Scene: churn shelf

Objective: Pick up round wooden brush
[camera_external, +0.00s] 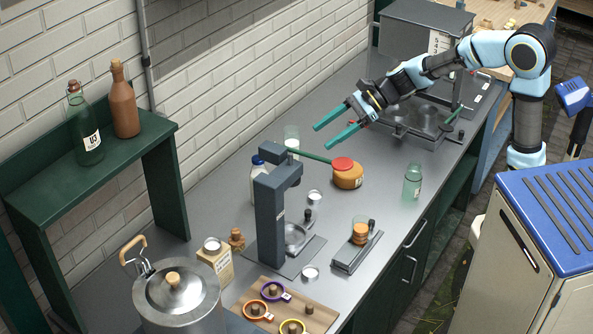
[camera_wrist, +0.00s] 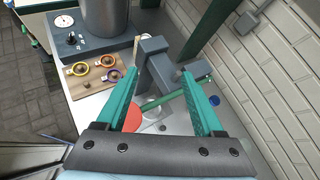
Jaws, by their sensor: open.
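A small brown knobbed wooden thing (camera_external: 237,239) stands beside the square beige box on the counter; it may be the round wooden brush, but it is too small to be sure. Another round brown ridged piece (camera_external: 361,236) sits on a small grey stand to the right of the press. My gripper (camera_external: 322,137) is open and empty, with its green fingers apart above the back of the counter. It is well away from both brown things. In the wrist view my gripper (camera_wrist: 160,78) points toward the press, and I cannot make out a brush there.
The dark press (camera_external: 271,220) with its green lever stands mid-counter. Near it are an orange jar (camera_external: 347,178) with a red lid, a green glass jar (camera_external: 412,184) and bottles. A steel pot (camera_external: 178,300) and wooden ring tray (camera_external: 318,314) stand at the front. A green shelf (camera_external: 30,185) borders the left.

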